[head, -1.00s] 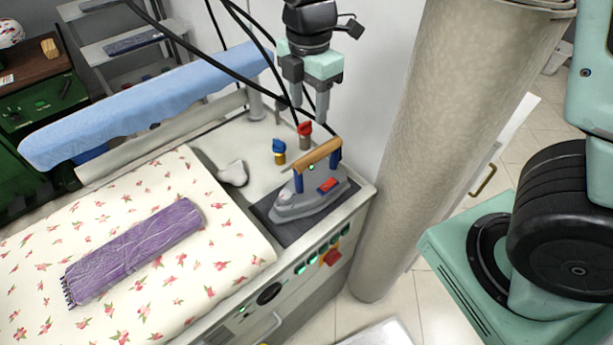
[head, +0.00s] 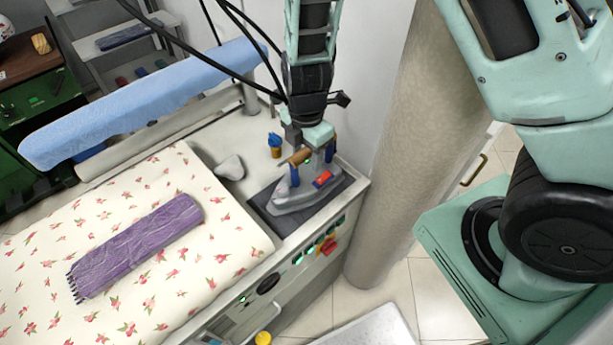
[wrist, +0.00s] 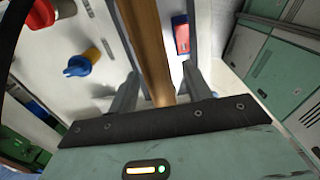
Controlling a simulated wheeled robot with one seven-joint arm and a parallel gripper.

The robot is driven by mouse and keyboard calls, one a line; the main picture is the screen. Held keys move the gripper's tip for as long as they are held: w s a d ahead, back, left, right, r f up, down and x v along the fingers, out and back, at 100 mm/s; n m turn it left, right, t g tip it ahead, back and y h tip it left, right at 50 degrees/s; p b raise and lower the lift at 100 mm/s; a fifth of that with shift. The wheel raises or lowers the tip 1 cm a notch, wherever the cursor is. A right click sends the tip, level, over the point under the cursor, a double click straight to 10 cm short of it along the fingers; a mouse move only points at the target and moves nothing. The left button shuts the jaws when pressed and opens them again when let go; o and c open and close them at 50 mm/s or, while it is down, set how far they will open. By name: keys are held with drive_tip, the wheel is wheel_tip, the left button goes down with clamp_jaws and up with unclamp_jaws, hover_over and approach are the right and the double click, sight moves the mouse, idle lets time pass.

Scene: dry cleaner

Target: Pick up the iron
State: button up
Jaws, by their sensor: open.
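The iron (head: 297,200) is grey with a wooden handle and a red switch, and it sits on a dark pad (head: 262,203) at the right end of the ironing station. My gripper (head: 311,174) is lowered over the iron in the head view, its fingers on either side of the handle. In the wrist view the wooden handle (wrist: 144,40) runs between the two open fingers of my gripper (wrist: 158,92). Whether the fingers touch the handle cannot be told. Part of the handle is hidden by my gripper in the head view.
A flowered board (head: 120,290) with a folded purple scarf (head: 137,247) lies left. A rolled carpet (head: 410,130) stands right.

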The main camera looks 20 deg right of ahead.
sight(303, 172)
drive_tip(key=shift+f, duration=1.1)
clamp_jaws()
idle(0.5)
drive_tip(key=shift+w+r, duration=0.1)
